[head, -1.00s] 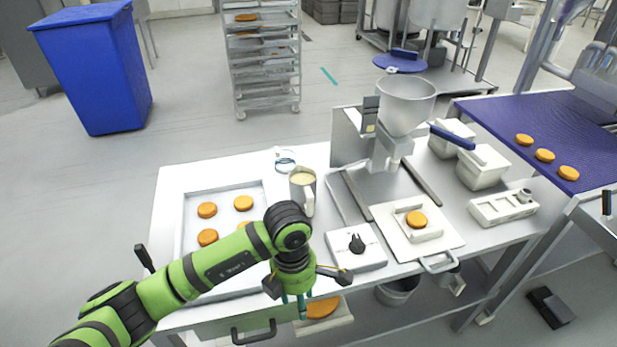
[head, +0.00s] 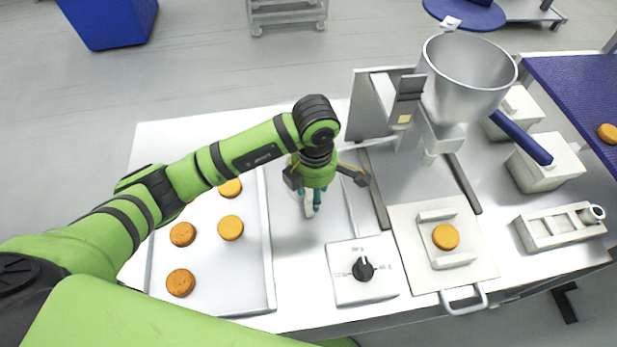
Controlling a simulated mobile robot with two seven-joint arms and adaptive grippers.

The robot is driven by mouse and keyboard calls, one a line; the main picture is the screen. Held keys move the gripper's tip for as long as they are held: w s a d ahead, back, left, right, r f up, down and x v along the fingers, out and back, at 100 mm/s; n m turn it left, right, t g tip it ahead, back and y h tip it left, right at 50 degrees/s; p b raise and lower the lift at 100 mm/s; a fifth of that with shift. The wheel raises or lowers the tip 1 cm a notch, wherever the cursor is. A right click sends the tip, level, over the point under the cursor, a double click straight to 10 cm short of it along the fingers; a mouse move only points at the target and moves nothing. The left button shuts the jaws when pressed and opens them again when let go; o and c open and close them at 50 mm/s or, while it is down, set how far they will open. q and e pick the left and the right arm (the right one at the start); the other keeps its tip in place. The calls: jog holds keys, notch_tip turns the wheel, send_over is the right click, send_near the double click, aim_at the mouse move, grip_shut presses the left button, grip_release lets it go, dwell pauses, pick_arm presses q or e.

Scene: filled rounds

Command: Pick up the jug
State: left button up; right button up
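My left gripper (head: 313,192) points down over the table, left of the hopper machine. The jug is almost wholly hidden behind this gripper and wrist. Only a pale upright piece, seemingly the jug's handle (head: 309,203), shows below the gripper by its teal fingertips. I cannot tell whether the fingertips touch it or are closed around it. My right gripper is not in view.
A tray (head: 265,262) with several orange rounds lies on the left. A dial box (head: 345,288) stands at the front, beside a white board (head: 482,258) holding one round. The hopper machine (head: 465,75) stands close on the right.

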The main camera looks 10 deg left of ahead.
aim_at(310, 204)
pick_arm(q)
jog(key=shift+s+a+f, duration=0.1)
jog(key=shift+s+f, duration=0.15)
jog(key=shift+f, duration=0.65)
jog(key=f+b, duration=0.1)
jog(key=f, duration=0.1)
jog(key=f+b, duration=0.1)
jog(key=shift+a+f+b, duration=0.2)
jog(key=shift+f+b, duration=0.2)
jog(key=shift+f, duration=0.1)
grip_shut()
jog(key=shift+w+r, duration=0.1)
jog(key=shift+r, duration=0.1)
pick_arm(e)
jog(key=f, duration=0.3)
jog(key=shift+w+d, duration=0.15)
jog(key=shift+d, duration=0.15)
